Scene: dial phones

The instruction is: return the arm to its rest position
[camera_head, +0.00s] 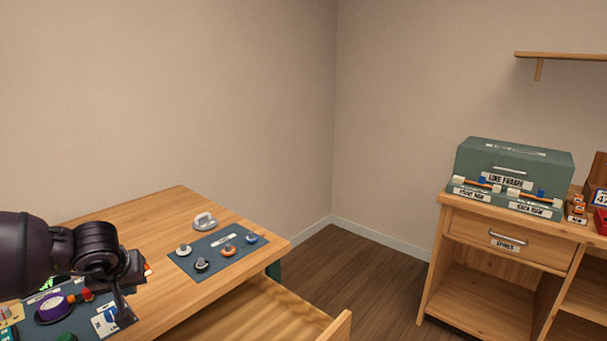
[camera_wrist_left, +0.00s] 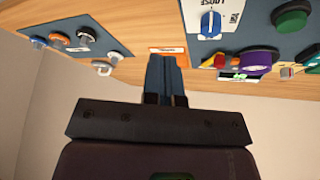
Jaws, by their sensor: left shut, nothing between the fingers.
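My left arm comes in from the left in the head view, over the front left of the wooden desk (camera_head: 160,205). My left gripper (camera_head: 122,308) points down beside the control panel mat. In the left wrist view its two blue-grey fingers (camera_wrist_left: 166,62) are together with nothing between them. The fingers appear apart from the panel's knobs. My right gripper is not in view.
A blue mat (camera_head: 185,267) with several knobs lies on the desk, with a grey handled piece (camera_head: 204,222) behind it. A purple dial (camera_head: 52,308) sits near my arm. An open drawer (camera_head: 270,310) juts out in front. A cabinet (camera_head: 470,226) carries a green box (camera_head: 515,165) at right.

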